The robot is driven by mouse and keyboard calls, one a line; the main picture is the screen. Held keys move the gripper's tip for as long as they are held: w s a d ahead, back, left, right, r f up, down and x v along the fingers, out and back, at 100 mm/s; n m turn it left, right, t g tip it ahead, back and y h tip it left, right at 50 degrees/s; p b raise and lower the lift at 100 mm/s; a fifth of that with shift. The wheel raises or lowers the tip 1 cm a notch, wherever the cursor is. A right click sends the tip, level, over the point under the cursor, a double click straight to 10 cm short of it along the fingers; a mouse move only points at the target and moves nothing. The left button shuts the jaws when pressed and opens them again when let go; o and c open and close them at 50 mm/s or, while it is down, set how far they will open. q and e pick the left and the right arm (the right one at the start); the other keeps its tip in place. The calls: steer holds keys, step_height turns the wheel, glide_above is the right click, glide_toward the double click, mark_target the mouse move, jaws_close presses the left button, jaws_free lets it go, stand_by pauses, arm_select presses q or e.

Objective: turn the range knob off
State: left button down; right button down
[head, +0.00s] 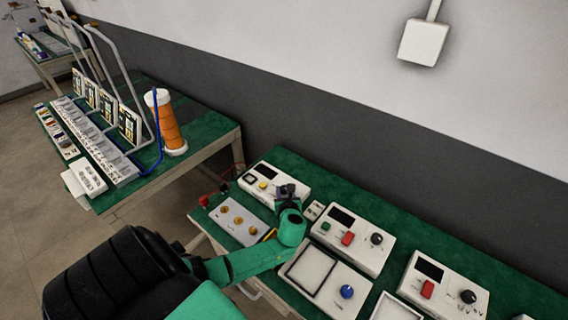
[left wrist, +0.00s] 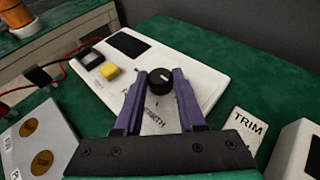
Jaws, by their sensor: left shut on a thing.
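A black round knob (left wrist: 160,81) with a white pointer mark sits on a white instrument box (left wrist: 195,68). My left gripper (left wrist: 160,84) has its two purple fingers on either side of the knob and is shut on it. Lettering on the box is partly hidden by the fingers, so I cannot read the knob's label. In the head view the left gripper (head: 288,192) is at the right end of the same white box (head: 262,174). My right gripper is not in view.
The box also has a yellow button (left wrist: 109,71) and a dark display. A plate with orange discs (head: 238,220) lies in front. To the right stand boxes with a red button (head: 347,238), a black knob (head: 377,238) and a blue knob (head: 347,291). A small TRIM plate (left wrist: 248,128) is close by.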

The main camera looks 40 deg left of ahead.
arm_select(q)
steer(key=shift+f, duration=0.1)
stand_by(0.4)
steer(key=c, duration=0.5)
jaws_free()
steer(key=v, duration=1.4)
steer(key=shift+d, duration=0.3)
steer(key=shift+s, duration=0.1)
